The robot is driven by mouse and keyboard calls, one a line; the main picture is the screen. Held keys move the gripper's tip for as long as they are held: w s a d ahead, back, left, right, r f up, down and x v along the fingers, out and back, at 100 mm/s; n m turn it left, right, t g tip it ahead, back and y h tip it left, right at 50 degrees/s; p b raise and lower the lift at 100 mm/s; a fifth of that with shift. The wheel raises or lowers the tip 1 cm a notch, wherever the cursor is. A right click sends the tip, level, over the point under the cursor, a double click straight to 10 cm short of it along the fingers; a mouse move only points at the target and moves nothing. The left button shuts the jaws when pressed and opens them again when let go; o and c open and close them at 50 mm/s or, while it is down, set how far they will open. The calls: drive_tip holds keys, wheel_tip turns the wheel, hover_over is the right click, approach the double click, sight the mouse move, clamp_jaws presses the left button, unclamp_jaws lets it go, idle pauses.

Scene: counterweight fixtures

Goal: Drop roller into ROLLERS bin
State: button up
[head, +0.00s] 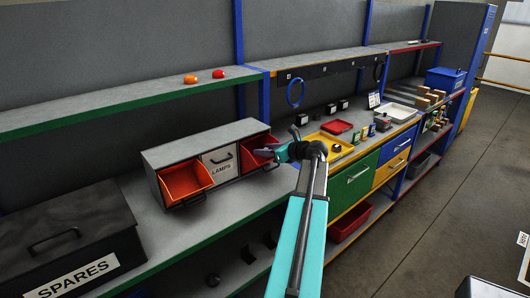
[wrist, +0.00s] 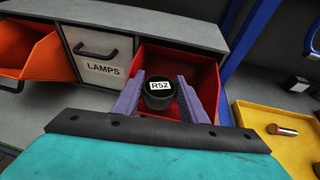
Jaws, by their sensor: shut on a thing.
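The roller (wrist: 158,98) is a dark cylinder with a white label reading R52 on its end. In the wrist view my gripper (wrist: 158,92) is shut on it, one purple finger on each side. Behind and around it is an open red bin (wrist: 207,67), tilted out of the grey cabinet, right of the LAMPS drawer (wrist: 104,70). In the head view my gripper (head: 277,151) is at the red bin (head: 257,143), and the roller cannot be made out. No ROLLERS label is readable. How far the roller is above the bin floor is unclear.
An open orange-red bin (head: 187,180) is at the cabinet's left end. A yellow tray (head: 331,144) with small parts lies on the bench to the right. A black SPARES box (head: 72,238) stands at lower left. A shelf (head: 130,106) runs above the cabinet.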

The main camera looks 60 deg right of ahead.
drive_tip(key=shift+w+d+f+p, duration=0.1)
drive_tip(key=shift+w+d+p, duration=0.15)
drive_tip(key=shift+w+d, duration=0.45)
drive_tip(key=shift+w+d+f+p, duration=0.1)
drive_tip(key=shift+w+d+p, duration=0.15)
drive_tip(key=shift+w+d, duration=0.4)
drive_tip(key=shift+s+d, duration=0.15)
drive_tip(key=shift+s, duration=0.1)
drive_tip(key=shift+f+p, duration=0.85)
drive_tip(key=shift+f, duration=0.85)
drive_tip(key=shift+f, duration=0.1)
drive_tip(key=o, duration=1.3)
drive_tip(key=shift+o, duration=0.2)
drive_tip(key=b+v, duration=0.3)
drive_tip(key=v, duration=0.9)
drive_tip(key=shift+s, duration=0.1)
